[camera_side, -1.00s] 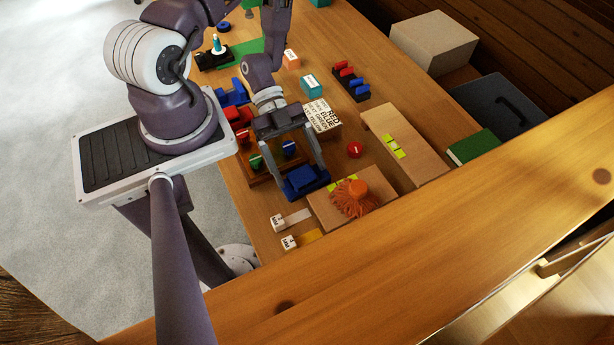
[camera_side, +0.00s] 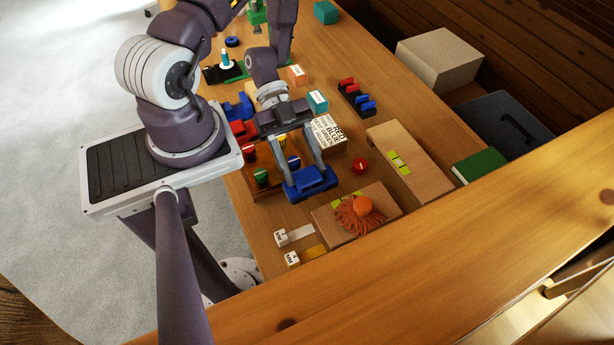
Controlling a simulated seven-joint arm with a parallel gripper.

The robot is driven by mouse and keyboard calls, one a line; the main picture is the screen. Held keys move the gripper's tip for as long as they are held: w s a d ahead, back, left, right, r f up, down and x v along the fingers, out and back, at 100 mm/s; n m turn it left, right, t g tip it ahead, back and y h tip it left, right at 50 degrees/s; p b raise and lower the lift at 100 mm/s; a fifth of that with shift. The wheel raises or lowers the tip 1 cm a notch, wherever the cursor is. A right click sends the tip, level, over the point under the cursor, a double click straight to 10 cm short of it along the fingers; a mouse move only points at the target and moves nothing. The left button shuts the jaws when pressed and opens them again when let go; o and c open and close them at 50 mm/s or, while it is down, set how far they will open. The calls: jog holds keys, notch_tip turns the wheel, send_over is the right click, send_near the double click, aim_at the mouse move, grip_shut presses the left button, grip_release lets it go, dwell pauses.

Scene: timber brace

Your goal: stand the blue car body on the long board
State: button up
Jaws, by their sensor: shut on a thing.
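The blue car body (camera_side: 310,184) is between the fingertips of my gripper (camera_side: 309,179), which is shut on it. Its lower edge shows below the fingers; I cannot tell how high it is above the table. The long board (camera_side: 418,170), tan with yellow-green marks across its middle, lies on the table to the right of the car body, apart from it. A shorter tan board (camera_side: 385,198) lies just below and right of the car body. An orange knob with a stringy skirt (camera_side: 361,208) sits on that shorter board.
A wooden rack with coloured pegs (camera_side: 262,177) stands close left of my gripper. A lettered box (camera_side: 328,134) is behind it. A red disc (camera_side: 360,165) lies between the car body and the long board. A green book (camera_side: 478,164) is at the right.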

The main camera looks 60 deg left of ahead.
notch_tip(320, 180, up, 5)
jog(key=shift+f, duration=0.2)
jog(key=w+d+r+n+t+y, duration=0.2)
jog(key=w+r+n+t, duration=0.15)
jog(key=w, duration=0.85)
jog(key=w+d+r+n+t+y, duration=0.15)
jog(key=w+n+t, duration=0.35)
jog(key=w, duration=0.6)
send_over(405, 157)
jog(key=shift+n, duration=0.25)
notch_tip(405, 157, down, 10)
jog(key=shift+a+r, duration=0.1)
jog(key=shift+r, duration=0.15)
jog(key=o, duration=1.4)
